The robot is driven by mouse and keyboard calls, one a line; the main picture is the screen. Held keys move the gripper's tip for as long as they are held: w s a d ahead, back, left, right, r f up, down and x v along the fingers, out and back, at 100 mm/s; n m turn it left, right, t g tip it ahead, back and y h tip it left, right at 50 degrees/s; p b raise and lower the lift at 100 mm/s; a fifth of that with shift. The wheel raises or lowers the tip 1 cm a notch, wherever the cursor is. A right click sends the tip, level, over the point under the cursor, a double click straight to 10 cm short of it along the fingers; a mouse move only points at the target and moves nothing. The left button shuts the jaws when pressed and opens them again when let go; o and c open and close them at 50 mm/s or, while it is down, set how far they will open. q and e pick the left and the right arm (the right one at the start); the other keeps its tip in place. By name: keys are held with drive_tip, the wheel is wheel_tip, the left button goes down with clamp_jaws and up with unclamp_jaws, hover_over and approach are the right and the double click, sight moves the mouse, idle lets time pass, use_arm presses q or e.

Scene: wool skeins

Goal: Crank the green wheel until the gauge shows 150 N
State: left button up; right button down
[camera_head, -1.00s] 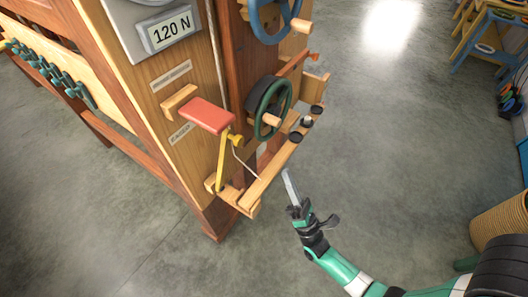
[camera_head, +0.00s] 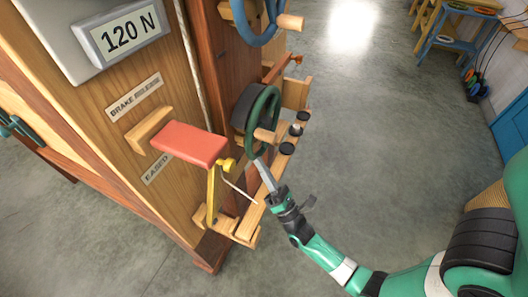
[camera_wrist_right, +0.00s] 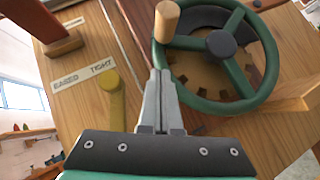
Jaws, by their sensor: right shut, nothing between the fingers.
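The gauge (camera_head: 122,33) on the wooden frame reads 120 N. The green wheel (camera_head: 273,101) stands on the side of the frame, with a wooden crank handle (camera_head: 265,135). In the right wrist view the green wheel (camera_wrist_right: 225,107) fills the upper right, and its crank handle (camera_wrist_right: 167,21) is at the top left of the rim. My right gripper (camera_head: 259,162) is shut and empty, its tips just below the wheel in the head view. In the wrist view the shut fingers (camera_wrist_right: 160,74) point up beside the wheel's lower left rim; contact cannot be told. My left gripper is not in view.
A yellow lever (camera_head: 213,190) and a red pad (camera_head: 190,144) jut out near the BRAKE label (camera_head: 135,97). A blue wheel (camera_head: 268,22) is above the green one. A wooden ledge (camera_head: 247,223) with dark knobs runs below.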

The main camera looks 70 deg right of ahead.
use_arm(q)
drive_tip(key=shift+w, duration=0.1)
use_arm(e)
drive_tip(key=shift+w+d+r, duration=0.1)
drive_tip(key=shift+d+r, duration=0.3)
drive_tip(key=shift+r, duration=0.25)
drive_tip(key=shift+w+d+r, duration=0.15)
drive_tip(key=shift+d+r, duration=0.25)
drive_tip(key=shift+r, duration=0.3)
drive_tip(key=shift+w+d+r, duration=0.1)
drive_tip(key=shift+d+r, duration=0.3)
drive_tip(key=shift+r, duration=0.25)
use_arm(q)
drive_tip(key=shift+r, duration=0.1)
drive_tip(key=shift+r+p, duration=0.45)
drive_tip(key=shift+p, duration=0.15)
use_arm(e)
drive_tip(key=shift+r, duration=0.7)
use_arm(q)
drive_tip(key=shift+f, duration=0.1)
use_arm(e)
drive_tip(key=shift+f, duration=0.1)
